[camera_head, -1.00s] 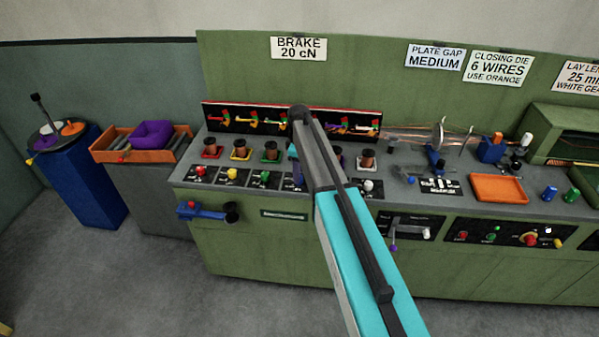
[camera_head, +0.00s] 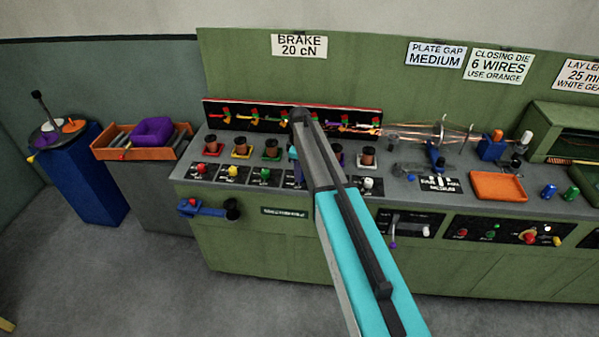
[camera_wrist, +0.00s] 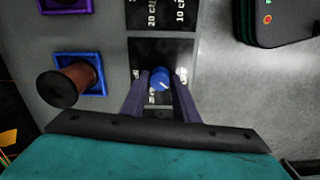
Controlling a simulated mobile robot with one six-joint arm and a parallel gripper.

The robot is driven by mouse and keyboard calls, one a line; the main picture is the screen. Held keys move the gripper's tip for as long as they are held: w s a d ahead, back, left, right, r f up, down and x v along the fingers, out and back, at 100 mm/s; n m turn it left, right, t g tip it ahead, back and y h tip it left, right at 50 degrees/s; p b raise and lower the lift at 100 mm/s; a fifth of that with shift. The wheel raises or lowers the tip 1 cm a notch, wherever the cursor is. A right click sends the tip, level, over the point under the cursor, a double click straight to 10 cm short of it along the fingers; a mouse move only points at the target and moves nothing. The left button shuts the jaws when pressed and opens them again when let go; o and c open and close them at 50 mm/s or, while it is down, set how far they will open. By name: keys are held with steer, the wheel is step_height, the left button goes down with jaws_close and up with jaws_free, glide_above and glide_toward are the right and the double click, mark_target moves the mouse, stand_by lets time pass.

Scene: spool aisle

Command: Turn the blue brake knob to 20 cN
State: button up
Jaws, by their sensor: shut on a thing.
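The blue brake knob (camera_wrist: 159,78) shows in the wrist view on a black dial plate (camera_wrist: 178,52) with white cN markings. A white pointer line marks its top. My gripper (camera_wrist: 160,88) has its two dark fingers on either side of the knob and is shut on it. Which marking the pointer meets is too small to tell. A sign (camera_head: 299,45) on the back panel reads "BRAKE 20 cN".
A copper spool (camera_wrist: 72,83) in a blue square holder stands left of the knob. A purple holder (camera_wrist: 66,4) is beyond it. Red (camera_head: 201,168), yellow (camera_head: 233,171) and green (camera_head: 265,174) knobs line the bench left of my arm. An orange tray (camera_head: 497,187) lies at the right.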

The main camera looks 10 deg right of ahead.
steer(key=shift+f+m+b, duration=0.1)
steer(key=shift+m+b, duration=0.9)
steer(key=m+b, duration=0.3)
steer(key=m, duration=0.1)
steer(key=m+b, duration=0.1)
steer(key=m, duration=0.2)
steer(key=shift+a+m+b, duration=0.1)
steer(key=shift+m+b, duration=0.25)
steer(key=shift+m, duration=0.05)
steer(key=shift+m+b, duration=0.65)
steer(key=shift+m, duration=1.25)
steer(key=o, duration=1.1)
steer(key=shift+c, duration=0.2)
steer(key=shift+r, duration=0.2)
